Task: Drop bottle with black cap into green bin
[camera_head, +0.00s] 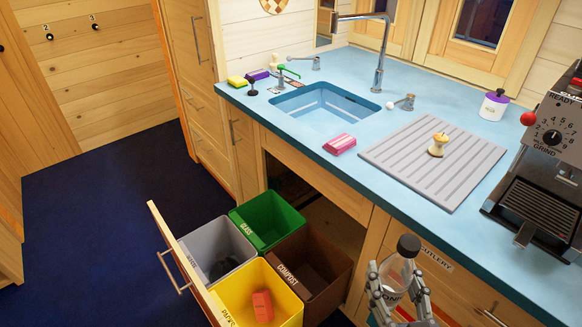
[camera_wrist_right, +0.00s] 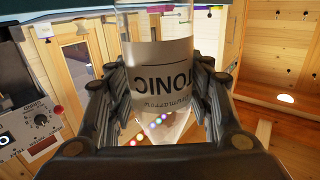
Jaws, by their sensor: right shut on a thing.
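A clear bottle with a black cap (camera_head: 408,246) stands upright in my right gripper (camera_head: 400,292), at the lower right of the head view, in front of the counter's drawers. In the right wrist view the bottle (camera_wrist_right: 165,60) shows a pale label reading TONIC, with the fingers closed on both sides of it. The green bin (camera_head: 268,221), marked GLASS, sits at the back of the pulled-out drawer, left of the gripper and apart from it. Its visible inside looks empty. My left gripper is not in view.
A grey bin (camera_head: 216,250), a yellow bin (camera_head: 258,292) with a red item and a brown COMPOST bin (camera_head: 308,268) share the drawer. The blue counter (camera_head: 330,185) holds a sink, a grey drain mat (camera_head: 433,160) with an apple core, and a coffee machine (camera_head: 545,165).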

